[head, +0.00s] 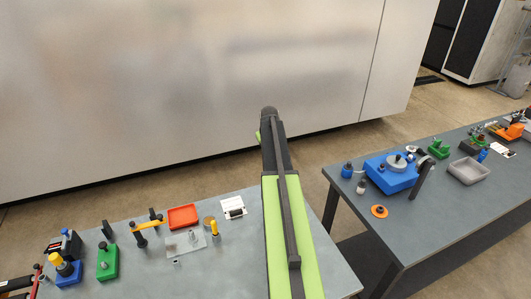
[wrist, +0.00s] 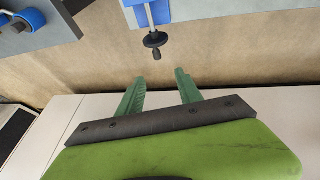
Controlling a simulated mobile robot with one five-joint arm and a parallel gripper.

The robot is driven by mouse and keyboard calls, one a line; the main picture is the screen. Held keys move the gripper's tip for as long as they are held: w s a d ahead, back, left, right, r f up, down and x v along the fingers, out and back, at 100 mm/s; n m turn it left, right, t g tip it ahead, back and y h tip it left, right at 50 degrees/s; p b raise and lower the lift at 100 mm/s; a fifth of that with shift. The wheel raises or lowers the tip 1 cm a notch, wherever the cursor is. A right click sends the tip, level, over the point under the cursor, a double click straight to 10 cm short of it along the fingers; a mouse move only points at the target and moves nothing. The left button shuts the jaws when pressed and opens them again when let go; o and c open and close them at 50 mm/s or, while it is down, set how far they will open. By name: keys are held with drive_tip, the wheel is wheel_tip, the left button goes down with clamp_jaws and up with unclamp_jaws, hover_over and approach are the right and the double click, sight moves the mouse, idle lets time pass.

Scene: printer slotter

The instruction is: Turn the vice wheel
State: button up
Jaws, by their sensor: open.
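In the wrist view, the vice wheel (wrist: 154,40) is a small dark disc with a stubby knob at the end of a silver screw. The screw comes out of the blue vice (wrist: 139,17) at the top of the view, which is cut off by the frame. My gripper (wrist: 159,75) is open, its two green fingers apart and empty. The wheel appears beyond the fingertips, roughly between them and not touching. In the head view my arm blocks the middle, and I cannot clearly make out the wheel or the fingers.
A grey table (head: 235,255) at the lower left holds several small parts and a red tray (head: 183,217). A right table (head: 430,220) holds a blue block (head: 390,178) and a grey tray (head: 468,171). A gap of floor lies between the tables; a pale wall stands behind.

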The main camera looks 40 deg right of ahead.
drive_tip(key=b+x, duration=1)
drive_tip(key=x, duration=0.1)
drive_tip(key=b+x, duration=0.6)
drive_tip(key=shift+s+d+f, duration=0.2)
drive_tip(key=shift+s+d, duration=0.15)
drive_tip(key=shift+r, duration=0.15)
clamp_jaws()
drive_tip(key=shift+d, duration=0.4)
drive_tip(key=shift+a, duration=0.4)
